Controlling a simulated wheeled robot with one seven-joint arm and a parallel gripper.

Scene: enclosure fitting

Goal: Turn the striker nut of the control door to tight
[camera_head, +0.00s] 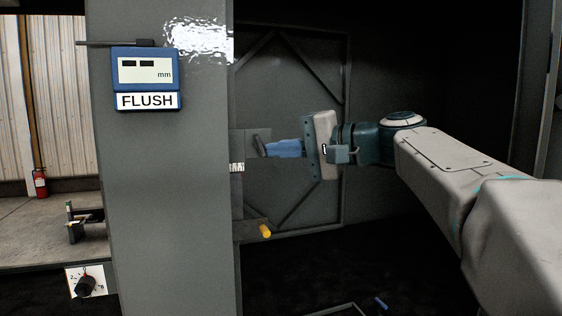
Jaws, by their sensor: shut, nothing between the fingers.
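My gripper (264,148) reaches in from the right inside the dark enclosure. Its blue fingers are shut and point left at a small grey plate (240,142) on the inner side of the grey post (170,200). A dark grey piece shows right at the fingertips; I cannot tell whether it is the striker nut or whether the fingers touch it. No nut can be made out clearly. A white scale with dark marks (237,168) sits at the post's edge just below the plate. The control door cannot be told for sure.
A blue gauge (146,72) on the post shows two dashes, "mm" and the label FLUSH. A bracket with a yellow peg (265,231) juts out below my gripper. A black dial knob (86,287) is at lower left. A braced grey panel (310,90) stands behind.

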